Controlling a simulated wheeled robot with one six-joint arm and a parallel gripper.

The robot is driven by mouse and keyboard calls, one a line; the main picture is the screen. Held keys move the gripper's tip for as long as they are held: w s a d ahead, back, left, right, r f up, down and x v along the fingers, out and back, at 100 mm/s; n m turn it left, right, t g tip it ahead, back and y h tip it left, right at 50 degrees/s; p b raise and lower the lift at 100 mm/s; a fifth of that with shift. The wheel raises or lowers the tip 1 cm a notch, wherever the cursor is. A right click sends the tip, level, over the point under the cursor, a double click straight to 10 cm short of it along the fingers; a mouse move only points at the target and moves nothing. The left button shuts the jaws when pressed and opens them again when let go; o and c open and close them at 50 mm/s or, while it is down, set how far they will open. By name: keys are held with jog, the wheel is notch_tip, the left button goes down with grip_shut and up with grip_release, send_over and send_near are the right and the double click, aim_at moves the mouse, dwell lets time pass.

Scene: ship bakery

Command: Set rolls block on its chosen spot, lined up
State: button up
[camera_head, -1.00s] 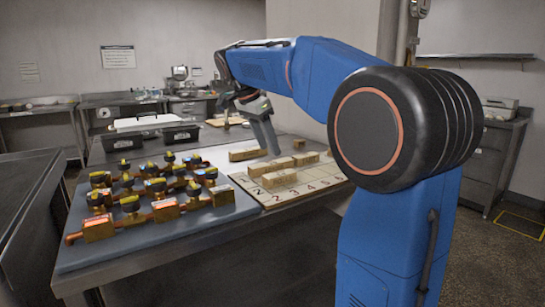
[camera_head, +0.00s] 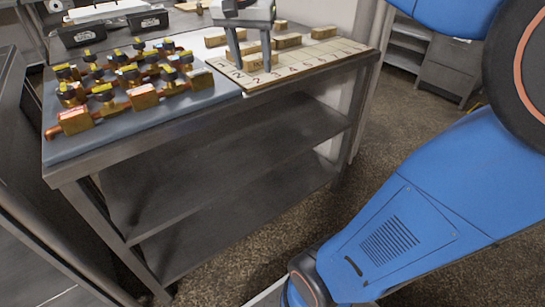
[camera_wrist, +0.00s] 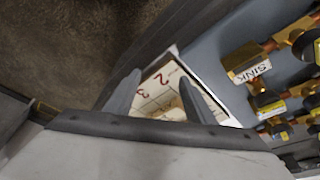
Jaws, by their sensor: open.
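A light wooden board (camera_head: 310,62) with red numbers lies on the steel table. My gripper (camera_head: 252,67) is over its front left part, pointing down, fingers apart. A wooden block (camera_head: 256,61) with small lettering on its front stands on the board between or just behind the fingers; the lettering is too small to read, so I cannot tell if it is the rolls block. In the wrist view my gripper (camera_wrist: 165,90) is open over the board, with the red numbers 2 and 3 showing between and beyond the fingers; the block is not clear there.
Other wooden blocks (camera_head: 286,42) stand farther back on the board. A blue-grey mat (camera_head: 120,128) with brass valve fittings (camera_head: 128,75) lies to the left. Black bins (camera_head: 148,20) stand behind. Shelves lie under the table, with bare floor in front.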

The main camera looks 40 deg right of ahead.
jog(key=s+a+f+n+t+y, duration=0.1)
jog(key=s+a+f+n, duration=0.2)
jog(key=s+f, duration=0.6)
jog(key=s+a+f+n+t+y, duration=0.1)
jog(key=s+a+f+n, duration=0.2)
jog(key=s+f+n, duration=0.4)
notch_tip(320, 180, down, 4)
jog(key=shift+s+a+r+t+y, duration=0.15)
jog(key=shift+s+a+t+y, duration=0.2)
jog(key=shift+s, duration=0.6)
